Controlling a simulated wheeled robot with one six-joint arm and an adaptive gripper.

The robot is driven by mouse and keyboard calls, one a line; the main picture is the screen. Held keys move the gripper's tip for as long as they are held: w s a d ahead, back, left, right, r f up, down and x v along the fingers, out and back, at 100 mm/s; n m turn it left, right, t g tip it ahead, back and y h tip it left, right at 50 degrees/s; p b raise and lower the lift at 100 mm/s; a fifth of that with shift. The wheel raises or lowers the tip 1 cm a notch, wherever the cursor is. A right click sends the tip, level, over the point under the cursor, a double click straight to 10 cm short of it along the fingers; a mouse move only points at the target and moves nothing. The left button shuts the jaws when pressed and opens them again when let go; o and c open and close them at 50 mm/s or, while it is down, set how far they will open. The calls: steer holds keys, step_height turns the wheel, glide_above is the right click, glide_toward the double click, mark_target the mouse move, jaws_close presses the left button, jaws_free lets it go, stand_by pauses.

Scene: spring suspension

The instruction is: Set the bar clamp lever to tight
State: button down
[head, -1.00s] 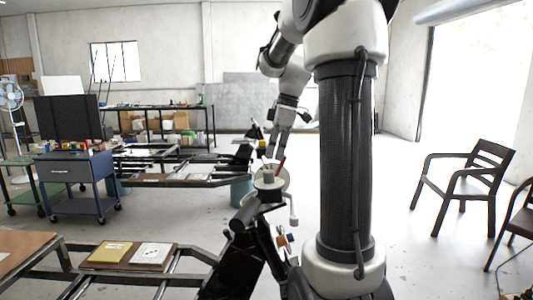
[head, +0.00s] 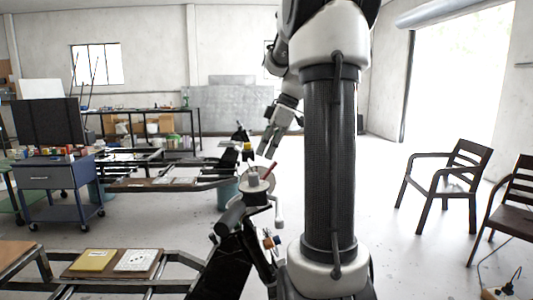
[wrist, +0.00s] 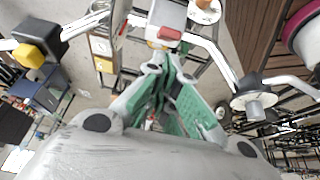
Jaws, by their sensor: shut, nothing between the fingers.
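In the head view, a round pale fixture (head: 254,186) stands on a dark upright frame in the middle. A short red lever (head: 268,171) sticks up from its right side and leans right. I take this for the bar clamp lever, but its tight or loose setting is too small to read. My gripper (head: 268,150) points down just above the red lever, apart from it as far as I can tell, and holds nothing. In the wrist view, its fingers (wrist: 160,70) come together below a small red piece (wrist: 168,33) on a pale block.
In the wrist view, bent silver tubes run to a black box with a yellow knob (wrist: 29,54) at left and a grey knob (wrist: 254,103) at right. In the head view, a low rack with boards (head: 93,261) lies front left and a chair (head: 449,180) stands right.

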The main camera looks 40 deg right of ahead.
steer(key=shift+w+a+r, duration=0.2)
steer(key=shift+a, duration=0.05)
steer(key=w+a+r, duration=0.1)
steer(key=a+r, duration=0.1)
step_height(320, 180, up, 9)
glide_above(269, 169)
steer(key=shift+w+r, duration=0.1)
steer(key=shift+w, duration=0.05)
stand_by(0.5)
